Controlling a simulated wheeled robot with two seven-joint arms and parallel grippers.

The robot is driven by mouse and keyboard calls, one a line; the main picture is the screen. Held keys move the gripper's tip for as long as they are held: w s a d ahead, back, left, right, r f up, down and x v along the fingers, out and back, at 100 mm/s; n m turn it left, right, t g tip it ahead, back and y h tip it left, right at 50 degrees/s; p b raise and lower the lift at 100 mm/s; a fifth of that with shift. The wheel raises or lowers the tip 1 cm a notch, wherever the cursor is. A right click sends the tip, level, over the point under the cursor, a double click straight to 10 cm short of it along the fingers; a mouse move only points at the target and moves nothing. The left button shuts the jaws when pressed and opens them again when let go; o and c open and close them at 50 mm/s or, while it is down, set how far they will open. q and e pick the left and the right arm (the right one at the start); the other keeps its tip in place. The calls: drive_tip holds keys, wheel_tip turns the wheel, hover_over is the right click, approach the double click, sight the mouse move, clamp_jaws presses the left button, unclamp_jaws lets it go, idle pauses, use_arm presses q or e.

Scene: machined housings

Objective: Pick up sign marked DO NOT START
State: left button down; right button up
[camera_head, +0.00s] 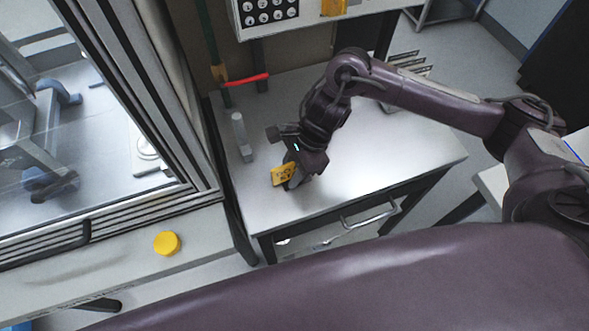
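A small yellow sign with dark markings (282,175) shows just at the tip of my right gripper (291,180), over the front left part of the grey table (400,160). Its lettering is too small to read. The gripper points down at the table, and its fingers are partly hidden by the sign and the wrist. The sign looks tilted and touches or overlaps the fingers; I cannot tell whether they are closed on it. My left gripper is not in view.
A grey upright block (241,137) stands on the table left of the gripper. A red handle (247,80) is at the table's back left. A control panel (270,12) hangs above. A yellow round button (167,243) is on the machine ledge at left.

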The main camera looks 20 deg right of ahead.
drive_tip(key=shift+f, duration=0.1)
clamp_jaws()
idle(0.4)
